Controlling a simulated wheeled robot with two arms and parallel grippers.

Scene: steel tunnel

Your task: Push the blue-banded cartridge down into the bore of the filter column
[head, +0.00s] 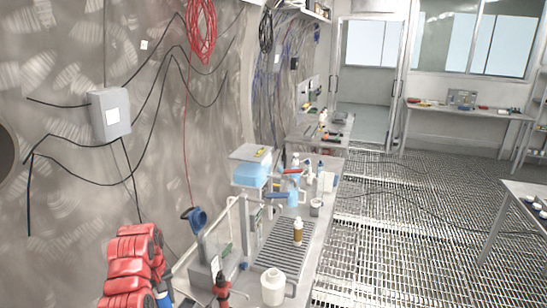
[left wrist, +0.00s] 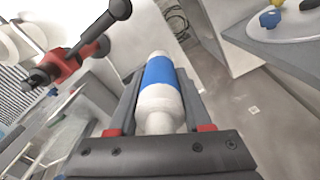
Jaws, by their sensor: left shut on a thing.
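The blue-banded cartridge (left wrist: 160,72), a white cylinder with a wide blue band, lies between the two fingers of my left gripper (left wrist: 161,90) in the left wrist view. The gripper is shut on it, and the far end of the cartridge sticks out past the fingers. In the head view my red left arm comes in at the lower left, and a bit of blue and white (head: 163,299), apparently the cartridge, shows at the bottom edge. I cannot make out the filter column or its bore for certain in either view. My right gripper is not in view.
A bench along the wall holds a white mug (head: 273,288), a brown-and-white bottle (head: 298,231), a ribbed tray (head: 274,262) and blue containers (head: 252,174). A red clamp with a black handle (left wrist: 65,67) is close to the left finger in the wrist view.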

